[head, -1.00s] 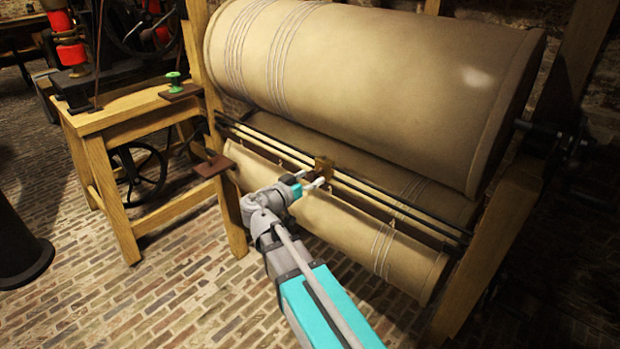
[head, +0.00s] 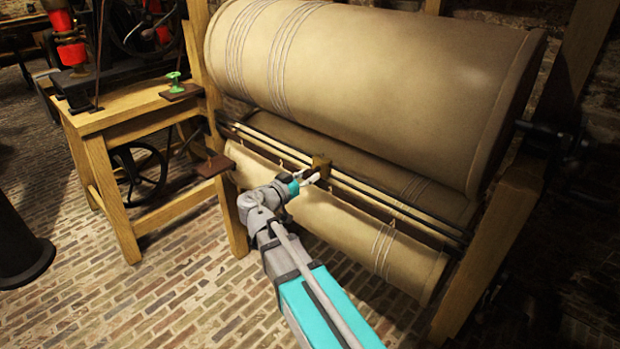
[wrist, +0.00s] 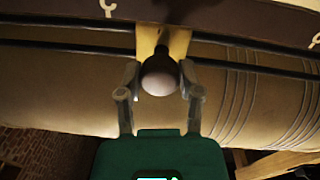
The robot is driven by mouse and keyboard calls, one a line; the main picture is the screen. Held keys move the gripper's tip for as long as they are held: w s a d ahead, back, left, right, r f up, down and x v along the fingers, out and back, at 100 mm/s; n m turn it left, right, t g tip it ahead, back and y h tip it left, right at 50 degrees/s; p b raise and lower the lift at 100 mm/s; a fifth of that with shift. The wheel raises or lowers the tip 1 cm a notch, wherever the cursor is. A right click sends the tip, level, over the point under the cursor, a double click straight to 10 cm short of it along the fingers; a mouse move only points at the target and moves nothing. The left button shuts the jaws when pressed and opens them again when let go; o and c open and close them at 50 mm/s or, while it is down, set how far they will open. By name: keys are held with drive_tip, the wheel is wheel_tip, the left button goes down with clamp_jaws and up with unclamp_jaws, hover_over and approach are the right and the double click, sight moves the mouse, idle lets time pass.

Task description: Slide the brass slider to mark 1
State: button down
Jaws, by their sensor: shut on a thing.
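The brass slider (head: 321,164) sits on the dark rails in front of the big drum in the head view. In the wrist view the brass slider (wrist: 175,40) is a plate at the top centre, with a round pale-ended knob (wrist: 160,78) facing me. My gripper (head: 316,176) is at the slider in the head view. In the wrist view my gripper (wrist: 159,74) has one finger on each side of the knob and is shut on it. Small pale hook-like shapes (wrist: 108,7) show on a dark strip; I cannot read mark 1.
Two long dark rails (head: 400,210) run across the frame, between a large upper drum (head: 380,80) and a lower roller (head: 340,225). A wooden post (head: 232,215) stands at the left, and a wooden bench (head: 120,112) with a green knob (head: 174,80) beyond it.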

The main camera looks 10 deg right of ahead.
drive_tip(key=w+a, duration=1)
drive_tip(key=w, duration=0.4)
drive_tip(key=w+a, duration=1)
drive_tip(key=w, duration=0.4)
drive_tip(key=shift+w+a, duration=0.4)
drive_tip(key=shift+c, duration=1.3)
unclamp_jaws()
drive_tip(key=shift+s, duration=0.1)
drive_tip(key=v, duration=1.2)
drive_tip(key=shift+f, duration=0.1)
